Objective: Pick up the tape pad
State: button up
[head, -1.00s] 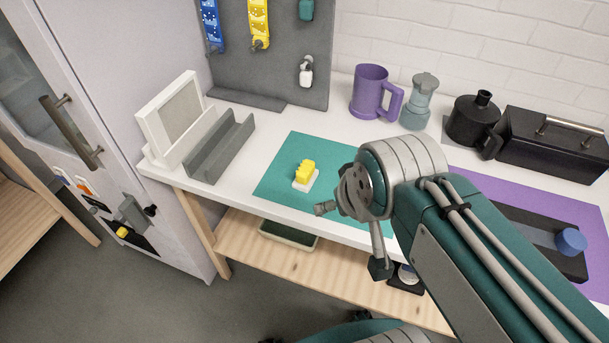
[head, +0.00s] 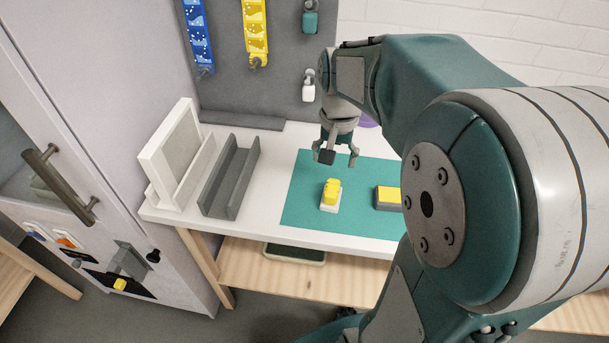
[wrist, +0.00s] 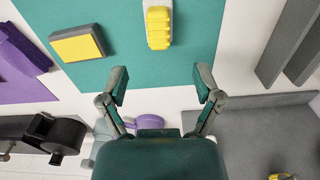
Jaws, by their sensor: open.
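A grey block with a flat yellow top (head: 388,197) lies on the teal mat (head: 299,218), partly hidden by my arm in the head view. It shows whole at the upper left of the wrist view (wrist: 78,45). A ridged yellow piece on a white base (head: 331,195) lies to its left on the mat; the wrist view shows it at top centre (wrist: 158,26). I cannot tell for sure which of the two is the tape pad. My gripper (head: 339,158) points down, open and empty, above the mat's far edge. It touches neither piece. Its fingers show apart in the wrist view (wrist: 161,82).
A grey channel-shaped holder (head: 231,178) and a white framed panel (head: 175,150) stand left on the white table. A grey pegboard (head: 283,65) rises behind. The wrist view shows a purple mug (wrist: 150,122) and black pot (wrist: 62,135) near the gripper. The mat's left part is clear.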

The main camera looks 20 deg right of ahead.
send_over(332, 187)
jog(key=f, duration=0.4)
jog(key=shift+s+d+f, duration=0.15)
jog(key=shift+s+f, duration=0.1)
jog(key=shift+f, duration=0.75)
jog(key=f, duration=0.4)
jog(key=shift+w+a+f, duration=0.2)
jog(key=shift+w, duration=0.1)
jog(key=shift+d+f, duration=0.25)
jog(key=shift+a, duration=0.15)
grip_shut()
